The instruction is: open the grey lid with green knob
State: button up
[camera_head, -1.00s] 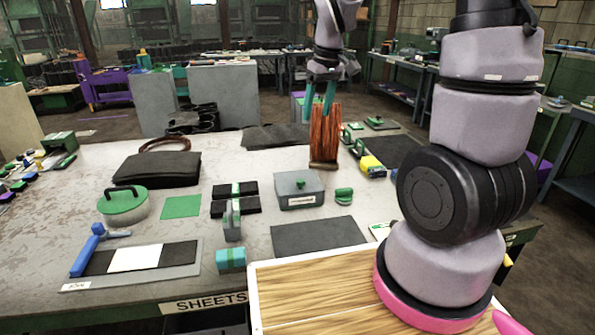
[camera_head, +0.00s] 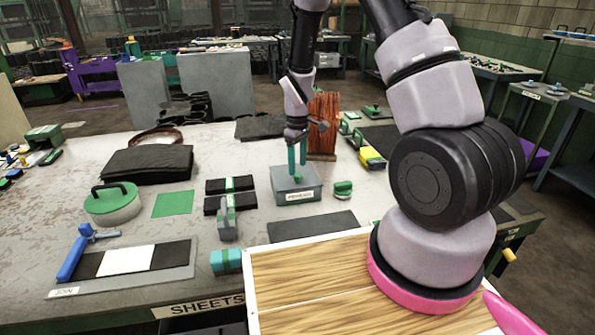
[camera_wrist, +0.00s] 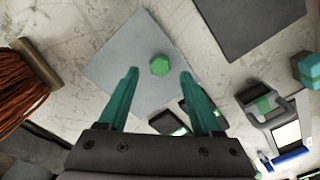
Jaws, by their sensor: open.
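The grey lid (camera_head: 285,180) sits flat on a grey box (camera_head: 303,197) on the table, right of the middle in the head view. Its green knob (camera_head: 297,178) stands at the lid's centre. In the wrist view the lid (camera_wrist: 125,75) shows from above, with the green knob (camera_wrist: 159,65) a little ahead of the fingertips. My gripper (camera_head: 297,157) is open and empty, pointing down over the lid. In the wrist view its two teal fingers (camera_wrist: 159,72) stand on either side of the knob's line, apart from it. The gap to the knob in height is hard to tell.
A bundle of reddish-brown strands (camera_head: 323,122) stands upright close behind my gripper. A small green piece (camera_head: 343,188) lies right of the box. Black blocks with a green band (camera_head: 230,184) lie left, with a grey clamp-like tool (camera_head: 227,222) in front. A dark sheet (camera_head: 312,226) lies in front.

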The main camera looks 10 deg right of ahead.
aim_at(298, 174)
jog(key=shift+f, duration=1.55)
jog(key=shift+c, duration=0.3)
grip_shut()
